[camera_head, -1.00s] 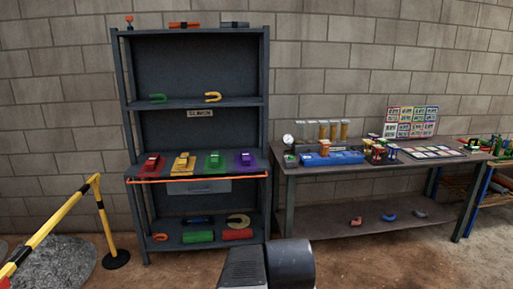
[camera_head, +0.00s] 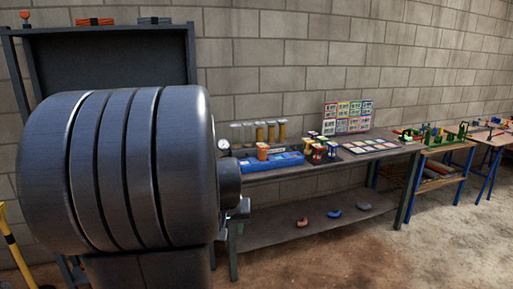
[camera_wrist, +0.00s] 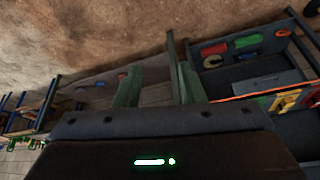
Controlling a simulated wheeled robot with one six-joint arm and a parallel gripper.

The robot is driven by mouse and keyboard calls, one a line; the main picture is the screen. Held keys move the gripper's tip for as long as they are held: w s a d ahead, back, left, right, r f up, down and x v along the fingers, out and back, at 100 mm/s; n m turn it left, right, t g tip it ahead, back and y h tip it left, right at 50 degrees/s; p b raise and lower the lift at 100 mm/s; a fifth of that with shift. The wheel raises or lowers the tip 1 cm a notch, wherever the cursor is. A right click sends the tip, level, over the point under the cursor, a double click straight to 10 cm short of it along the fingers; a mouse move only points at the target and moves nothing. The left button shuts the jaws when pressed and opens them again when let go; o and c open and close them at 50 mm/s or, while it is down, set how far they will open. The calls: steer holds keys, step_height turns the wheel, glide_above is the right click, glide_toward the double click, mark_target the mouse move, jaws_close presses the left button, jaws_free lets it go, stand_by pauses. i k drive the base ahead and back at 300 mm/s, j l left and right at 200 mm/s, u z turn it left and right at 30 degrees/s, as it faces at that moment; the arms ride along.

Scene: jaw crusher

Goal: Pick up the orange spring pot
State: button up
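An orange pot with a pale top (camera_head: 262,151), which looks like the orange spring pot, stands at the blue tray (camera_head: 283,163) on the long table in the head view. It is small there, and I cannot make out a spring. My gripper (camera_wrist: 157,88) shows two green-grey fingers, apart with nothing between them, in the wrist view. In the head view only a small bit of my gripper (camera_head: 240,210) shows beside my large dark arm link, in front of the table's left end. I cannot pick out the orange pot in the wrist view.
The long table (camera_head: 395,159) also bears a gauge (camera_head: 223,145), several clear tubes, small red and yellow pots (camera_head: 318,150) and a card board (camera_head: 348,115). A dark shelf rack (camera_head: 110,55) stands behind my arm. The floor at the right front is clear.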

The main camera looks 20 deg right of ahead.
mark_target(262, 146)
steer(key=i+l, duration=0.3)
steer(key=i+l+u, duration=0.15)
steer(key=i+l, duration=0.45)
steer(key=l, duration=0.15)
steer(key=i+l+u, duration=0.15)
steer(key=i+l, duration=0.45)
steer(key=l, duration=0.2)
steer(key=i+l+u, duration=0.15)
steer(key=l, duration=0.3)
steer(key=i+l, duration=0.35)
steer(key=i+l+u, duration=0.15)
steer(key=l, duration=0.35)
steer(key=i, duration=0.1)
